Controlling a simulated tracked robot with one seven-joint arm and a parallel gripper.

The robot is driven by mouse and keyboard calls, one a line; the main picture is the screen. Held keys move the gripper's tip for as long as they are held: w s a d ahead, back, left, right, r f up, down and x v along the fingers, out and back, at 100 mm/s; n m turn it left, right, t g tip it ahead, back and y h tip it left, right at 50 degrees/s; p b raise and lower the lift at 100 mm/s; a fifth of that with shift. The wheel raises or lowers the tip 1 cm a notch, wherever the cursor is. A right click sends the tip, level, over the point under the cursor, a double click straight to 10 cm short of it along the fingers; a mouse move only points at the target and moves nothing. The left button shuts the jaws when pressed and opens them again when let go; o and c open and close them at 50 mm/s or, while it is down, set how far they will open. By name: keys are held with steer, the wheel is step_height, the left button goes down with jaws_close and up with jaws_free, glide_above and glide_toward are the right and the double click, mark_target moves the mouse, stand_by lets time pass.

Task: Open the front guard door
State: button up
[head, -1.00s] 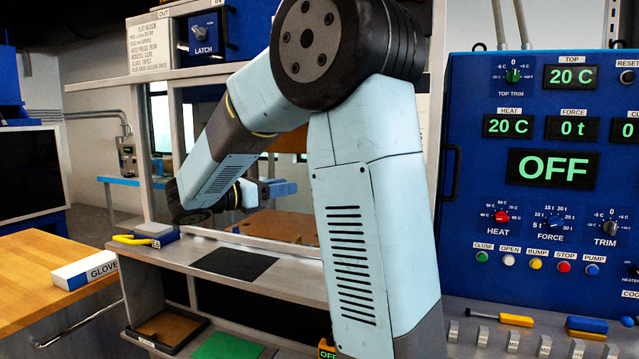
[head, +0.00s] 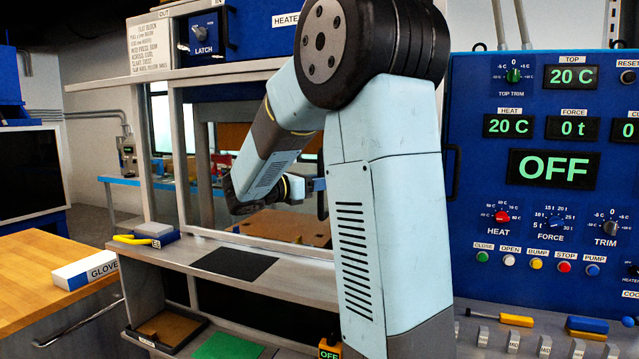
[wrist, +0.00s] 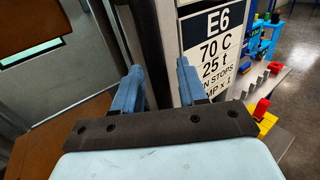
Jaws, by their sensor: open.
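The front guard door (head: 190,206) is a pale frame around a clear pane on the press front. It looks shut, but my arm hides its right side. A dark upright bar, seemingly its handle (head: 322,204), shows beside my arm. My gripper (head: 314,186) is at that bar, mostly hidden in the head view. In the wrist view my gripper (wrist: 158,82) is open, with one blue finger on each side of a dark upright bar (wrist: 147,45). I cannot tell whether either finger touches it.
A placard reading E6 (wrist: 215,50) is on a pale post just right of the fingers. The blue control panel (head: 475,100) stands right of my arm, its display reading OFF. A ledge with a black mat (head: 235,264) runs below the door. A wooden bench (head: 40,255) is at left.

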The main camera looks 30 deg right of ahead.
jaws_close()
stand_by(0.4)
steer(key=shift+a, duration=0.1)
